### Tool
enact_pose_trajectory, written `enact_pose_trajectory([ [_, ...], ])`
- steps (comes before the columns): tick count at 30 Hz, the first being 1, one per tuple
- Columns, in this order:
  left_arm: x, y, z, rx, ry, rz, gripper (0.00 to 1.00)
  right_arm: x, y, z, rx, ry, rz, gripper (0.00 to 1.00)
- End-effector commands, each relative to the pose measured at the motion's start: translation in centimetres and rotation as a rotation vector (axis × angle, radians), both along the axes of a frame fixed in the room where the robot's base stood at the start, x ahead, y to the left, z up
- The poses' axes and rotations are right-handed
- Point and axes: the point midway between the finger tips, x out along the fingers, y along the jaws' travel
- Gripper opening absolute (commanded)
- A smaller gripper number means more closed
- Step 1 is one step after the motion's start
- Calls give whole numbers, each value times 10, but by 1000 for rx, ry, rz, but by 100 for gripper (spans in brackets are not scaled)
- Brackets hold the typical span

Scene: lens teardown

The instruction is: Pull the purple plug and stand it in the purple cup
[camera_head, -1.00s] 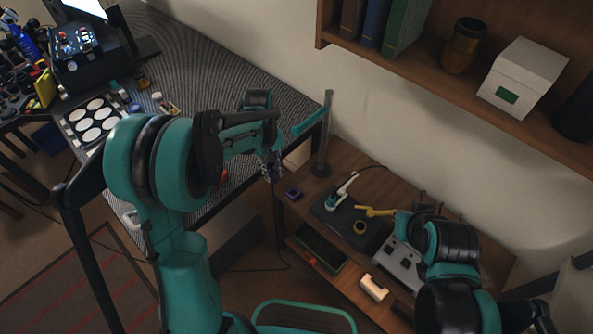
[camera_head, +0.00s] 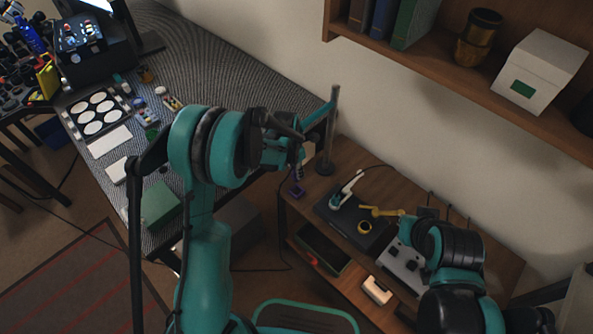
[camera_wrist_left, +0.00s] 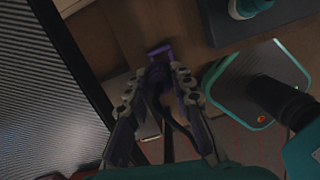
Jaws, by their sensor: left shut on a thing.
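My left gripper (camera_head: 297,158) is shut on the purple plug (camera_head: 299,172) and holds it pointing down, just above the purple cup (camera_head: 297,192). The cup is small and square, near the left edge of the wooden desk. In the left wrist view, the left gripper (camera_wrist_left: 159,84) closes around the dark purple plug (camera_wrist_left: 156,80), with the cup (camera_wrist_left: 160,51) just beyond the fingertips. The plug looks apart from the cup, but the exact gap is unclear.
A metal post (camera_head: 328,140) stands close behind the cup. A dark pad (camera_head: 352,220) with a white-and-teal tool (camera_head: 347,189), a yellow piece (camera_head: 381,212) and a yellow ring (camera_head: 364,228) lies to the right. The striped table (camera_head: 230,70) is at the left.

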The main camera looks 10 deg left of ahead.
Motion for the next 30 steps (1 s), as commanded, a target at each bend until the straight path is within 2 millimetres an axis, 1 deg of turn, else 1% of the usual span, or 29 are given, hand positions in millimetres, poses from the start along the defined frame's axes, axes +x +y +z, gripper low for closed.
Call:
enact_pose_trajectory([
  [8, 0, 0, -11, 0, 0, 12, 0, 0, 0, -8, 0, 0, 0, 0],
  [21, 0, 0, -52, -1, 0, 11, 0, 0, 0, -34, 0, 0, 0, 0],
  [25, 0, 0, -58, -1, 0, 11, 0, 0, 0, -37, 0, 0, 0, 0],
  [30, 0, 0, -59, 0, 0, 10, 0, 0, 0, -37, 0, 0, 0, 0],
])
